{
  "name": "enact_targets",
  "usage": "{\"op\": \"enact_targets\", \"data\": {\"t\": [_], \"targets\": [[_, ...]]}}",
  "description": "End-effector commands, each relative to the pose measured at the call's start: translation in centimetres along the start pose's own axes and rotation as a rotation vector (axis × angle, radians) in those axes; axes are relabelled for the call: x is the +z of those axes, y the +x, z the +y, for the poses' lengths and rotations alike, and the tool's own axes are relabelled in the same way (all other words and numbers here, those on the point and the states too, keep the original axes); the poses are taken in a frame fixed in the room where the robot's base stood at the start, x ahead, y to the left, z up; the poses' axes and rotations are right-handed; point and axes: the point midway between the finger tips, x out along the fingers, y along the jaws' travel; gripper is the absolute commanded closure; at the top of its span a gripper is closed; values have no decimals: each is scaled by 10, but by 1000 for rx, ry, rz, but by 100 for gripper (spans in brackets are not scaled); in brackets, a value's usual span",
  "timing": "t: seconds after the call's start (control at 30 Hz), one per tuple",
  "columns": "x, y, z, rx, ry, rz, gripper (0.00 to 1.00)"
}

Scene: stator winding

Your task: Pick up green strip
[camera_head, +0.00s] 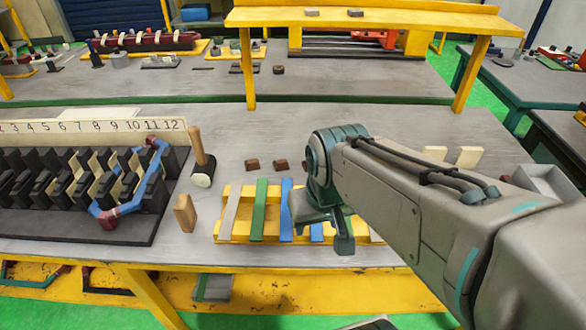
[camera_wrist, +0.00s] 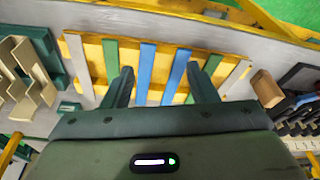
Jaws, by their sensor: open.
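A green strip (camera_head: 258,210) lies on the yellow slatted rack (camera_head: 218,235), between a grey strip (camera_head: 230,212) and a blue strip (camera_head: 286,222). In the wrist view this green strip (camera_wrist: 210,68) is near the right fingertip, and a second green strip (camera_wrist: 112,62) is near the left fingertip. That second one is hidden behind my arm in the head view. My gripper (camera_head: 322,235) is over the right part of the rack. Its fingers (camera_wrist: 160,76) are open and spread around two blue strips (camera_wrist: 146,72), with nothing held. I cannot tell their exact height.
A hammer (camera_head: 202,165) stands left of the rack, with a wooden block (camera_head: 185,214) in front of it. The black stator fixture (camera_head: 105,228) with a blue coil fills the left side. Two small brown blocks (camera_head: 252,165) lie behind the rack. Bare table shows around them.

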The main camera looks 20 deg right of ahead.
Motion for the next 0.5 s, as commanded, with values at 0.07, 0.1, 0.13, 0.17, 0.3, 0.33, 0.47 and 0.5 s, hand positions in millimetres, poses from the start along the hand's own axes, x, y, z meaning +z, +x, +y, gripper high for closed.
{"op": "enact_targets", "data": {"t": [0.07, 0.1, 0.13, 0.17, 0.3, 0.33, 0.47, 0.5], "targets": [[-11, -5, 6, 9, 17, -17, 47], [-18, -7, 14, 19, 48, -29, 47], [-25, -9, 18, 24, 60, -40, 47], [-32, -10, 22, 28, 70, -52, 47], [-68, -13, 45, 41, 116, -118, 47], [-76, -12, 50, 42, 126, -131, 47], [-102, -7, 75, 41, 172, -185, 47], [-109, -4, 83, 40, 184, -199, 47]]}}
